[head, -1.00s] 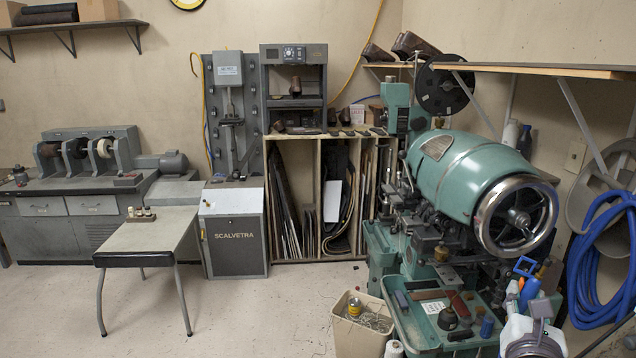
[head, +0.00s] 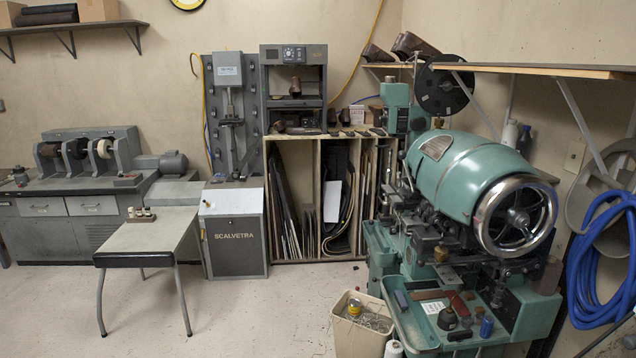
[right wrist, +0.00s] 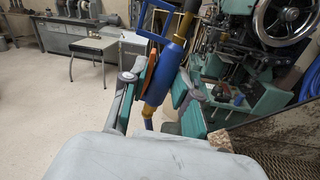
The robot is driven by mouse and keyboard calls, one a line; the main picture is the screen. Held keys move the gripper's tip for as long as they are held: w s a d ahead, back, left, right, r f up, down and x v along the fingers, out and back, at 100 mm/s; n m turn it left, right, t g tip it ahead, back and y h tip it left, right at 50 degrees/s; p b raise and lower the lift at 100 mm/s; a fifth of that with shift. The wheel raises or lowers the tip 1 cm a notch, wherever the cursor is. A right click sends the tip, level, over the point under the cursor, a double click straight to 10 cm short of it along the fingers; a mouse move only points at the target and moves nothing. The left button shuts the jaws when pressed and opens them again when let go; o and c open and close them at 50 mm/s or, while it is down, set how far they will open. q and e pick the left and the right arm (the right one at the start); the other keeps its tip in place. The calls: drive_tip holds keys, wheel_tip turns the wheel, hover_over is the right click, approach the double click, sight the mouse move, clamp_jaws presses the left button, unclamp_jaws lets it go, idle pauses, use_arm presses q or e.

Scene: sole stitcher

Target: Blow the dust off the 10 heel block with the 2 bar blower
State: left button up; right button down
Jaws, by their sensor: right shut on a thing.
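My right gripper (right wrist: 160,84) shows in the right wrist view, its fingers closed around a blue blower (right wrist: 168,66) with yellow-orange ends and a blue loop handle at its top. The blower's yellow lower end points down toward the wrist. Any mark on it is too small to read. In the head view, several small dark blocks (head: 362,133) lie along the top of the wooden rack, far from my gripper. I cannot tell which is the 10 heel block, and dust does not show. My left gripper is not in view.
The green stitching machine (head: 460,175) with its tool tray (head: 425,330) stands at the right. A beige bin (head: 362,338) sits beside it. A small table (head: 150,240) stands at the left. A blue hose (head: 600,265) hangs at the right wall. Open floor lies in the middle.

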drive_tip(key=m+h, duration=0.1)
drive_tip(key=h, duration=0.1)
drive_tip(key=w+r+m+h, duration=0.1)
drive_tip(key=h, duration=0.1)
drive_tip(key=shift+r+m, duration=0.15)
drive_tip(key=shift+m, duration=0.25)
wheel_tip(320, 180, down, 14)
drive_tip(key=b, duration=1.4)
